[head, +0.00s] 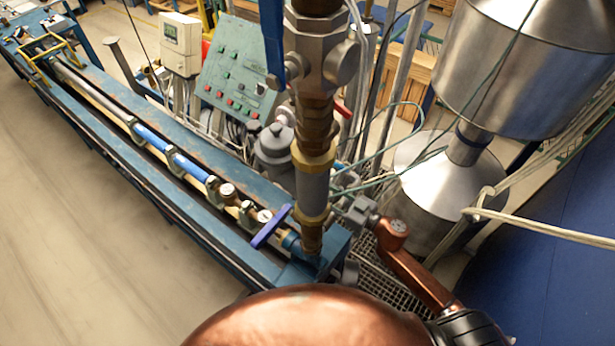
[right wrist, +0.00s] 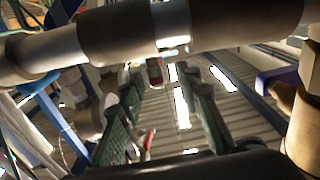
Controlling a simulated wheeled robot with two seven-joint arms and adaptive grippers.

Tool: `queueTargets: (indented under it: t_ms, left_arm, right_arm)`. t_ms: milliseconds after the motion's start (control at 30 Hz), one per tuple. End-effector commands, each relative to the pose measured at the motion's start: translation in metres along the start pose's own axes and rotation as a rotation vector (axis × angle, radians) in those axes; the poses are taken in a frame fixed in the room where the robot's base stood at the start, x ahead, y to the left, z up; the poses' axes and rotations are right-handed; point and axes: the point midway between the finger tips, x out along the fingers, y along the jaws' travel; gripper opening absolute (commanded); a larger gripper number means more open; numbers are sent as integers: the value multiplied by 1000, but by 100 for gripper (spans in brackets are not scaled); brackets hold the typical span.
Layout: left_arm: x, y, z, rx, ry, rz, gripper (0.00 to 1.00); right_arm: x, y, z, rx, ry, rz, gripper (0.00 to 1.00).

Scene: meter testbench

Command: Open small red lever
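A small red lever (head: 343,108) shows in the head view just right of the thick vertical pipe, partly hidden by it. In the right wrist view a small red part (right wrist: 155,72) lies between the fingertips of my right gripper (right wrist: 163,80), below a thick crossing pipe. A second red and white piece (right wrist: 148,141) shows lower, beside the left finger. I cannot tell which of these is the lever. The right gripper's fingers stand apart, and I see no contact with the red part. In the head view the right gripper is mostly hidden near the pipe. My left gripper is out of view.
The vertical pipe (head: 313,190) with brass fittings stands close to my right arm. A blue handle (head: 271,226) juts out at its lower left. Steel tanks (head: 540,65) stand at right, with a loose cable in front. A control panel (head: 236,75) stands behind the blue bench (head: 110,160).

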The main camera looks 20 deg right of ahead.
Motion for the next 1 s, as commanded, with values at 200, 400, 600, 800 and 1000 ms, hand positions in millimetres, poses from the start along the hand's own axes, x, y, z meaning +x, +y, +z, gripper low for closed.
queueTargets:
  t_ms: [200, 400, 600, 800, 1000]
  left_arm:
    - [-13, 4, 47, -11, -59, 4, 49]
    - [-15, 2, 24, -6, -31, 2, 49]
    - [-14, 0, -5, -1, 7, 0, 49]
    - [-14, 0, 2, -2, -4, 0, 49]
    - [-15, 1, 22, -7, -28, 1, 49]
  right_arm:
    - [32, 3, -3, 0, 2, 10, 32]
    - [51, 4, -1, 1, 1, 11, 32]
    - [55, 3, 0, 0, 0, 9, 32]
    - [56, 2, 0, 0, 0, 7, 27]
    - [56, 2, 0, -1, 0, 7, 13]
